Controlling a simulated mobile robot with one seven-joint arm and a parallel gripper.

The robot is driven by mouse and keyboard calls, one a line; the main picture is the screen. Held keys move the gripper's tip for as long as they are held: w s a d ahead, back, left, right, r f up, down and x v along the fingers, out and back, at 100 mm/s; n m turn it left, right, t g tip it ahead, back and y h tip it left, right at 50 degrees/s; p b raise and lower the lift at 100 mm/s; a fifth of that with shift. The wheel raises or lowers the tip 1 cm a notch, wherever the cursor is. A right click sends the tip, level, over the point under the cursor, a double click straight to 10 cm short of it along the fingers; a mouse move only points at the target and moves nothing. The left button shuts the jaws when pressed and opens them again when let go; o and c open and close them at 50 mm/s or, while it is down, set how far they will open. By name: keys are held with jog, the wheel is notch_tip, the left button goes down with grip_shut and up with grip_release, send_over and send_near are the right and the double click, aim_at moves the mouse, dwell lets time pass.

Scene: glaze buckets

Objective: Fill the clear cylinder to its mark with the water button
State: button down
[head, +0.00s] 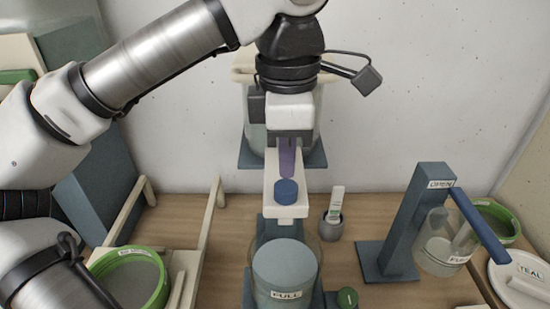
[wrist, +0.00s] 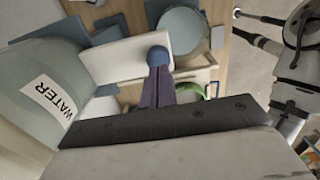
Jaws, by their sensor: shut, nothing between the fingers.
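My gripper (head: 287,174) is shut and empty, its purple fingers pointing down at the blue water button (head: 286,191). In the wrist view the fingertips (wrist: 158,72) meet the button (wrist: 158,54); I cannot tell whether it is pressed. The button sits on a white arm (head: 284,212) in front of the tank, labelled WATER (wrist: 45,97) in the wrist view. Below stands the clear cylinder (head: 319,250), with grey-blue liquid inside. The front edge of the liquid surface lies close to its FULL label (head: 287,294). The cylinder also shows in the wrist view (wrist: 180,30).
A blue stand (head: 402,220) at right has a blue lever (head: 478,226) and another clear vessel marked FULL (head: 440,250). Green-rimmed buckets (head: 128,281) stand left and far right. A small grey pot (head: 331,227) and a green-topped item (head: 347,298) are near the cylinder.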

aim_at(285, 188)
notch_tip(285, 188, up, 10)
jog(key=shift+r+p, duration=0.2)
jog(key=shift+p, duration=0.25)
